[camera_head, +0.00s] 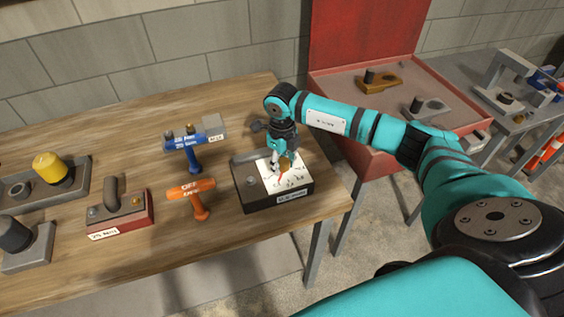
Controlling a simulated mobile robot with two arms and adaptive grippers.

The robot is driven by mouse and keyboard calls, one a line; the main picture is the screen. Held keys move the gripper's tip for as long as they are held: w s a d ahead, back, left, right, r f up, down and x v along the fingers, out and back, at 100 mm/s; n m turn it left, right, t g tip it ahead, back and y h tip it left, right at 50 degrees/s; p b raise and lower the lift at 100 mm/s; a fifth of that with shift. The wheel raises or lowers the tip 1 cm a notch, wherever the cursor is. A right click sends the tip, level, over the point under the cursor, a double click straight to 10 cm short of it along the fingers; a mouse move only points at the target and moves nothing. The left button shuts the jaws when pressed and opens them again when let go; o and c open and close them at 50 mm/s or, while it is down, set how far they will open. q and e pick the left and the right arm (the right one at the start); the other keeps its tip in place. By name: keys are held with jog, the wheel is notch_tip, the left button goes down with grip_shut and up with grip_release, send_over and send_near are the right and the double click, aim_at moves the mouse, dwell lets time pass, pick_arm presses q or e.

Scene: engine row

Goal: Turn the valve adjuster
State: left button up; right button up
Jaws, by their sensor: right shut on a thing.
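The valve adjuster (285,164) appears as a small brass-coloured part above a white plate with dark markings (294,183). The plate lies on top of a black box (280,202) with a label on its front, near the right end of the wooden table. My right gripper (279,168) points down over the plate and is shut on the adjuster. The fingers hide much of the adjuster. A bit of red shows on the plate just below the fingertips. My left gripper is not in view.
On the wooden table (248,106), a blue tool (190,150) and an orange tool (192,190) stand left of the box. A red-based block with a grey pipe (119,212) and a yellow-capped part (50,168) are farther left. A red case (340,90) stands behind my right arm.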

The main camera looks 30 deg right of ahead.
jog(key=shift+c, duration=0.4)
jog(key=n+b, duration=0.2)
jog(key=shift+f+b, duration=0.15)
jog(key=shift+b, duration=0.15)
jog(key=n+b, duration=0.5)
jog(key=shift+a, duration=0.1)
jog(key=n+b, duration=0.4)
jog(key=shift+s+n, duration=0.15)
jog(key=shift+n, duration=0.25)
jog(key=shift+s+a+r+n+b, duration=0.1)
jog(key=shift+n+b, duration=0.55)
jog(key=shift+n, duration=0.3)
jog(key=shift+r+n+b, duration=0.1)
jog(key=shift+n+b, duration=0.5)
jog(key=shift+n, duration=0.35)
jog(key=o, duration=1.1)
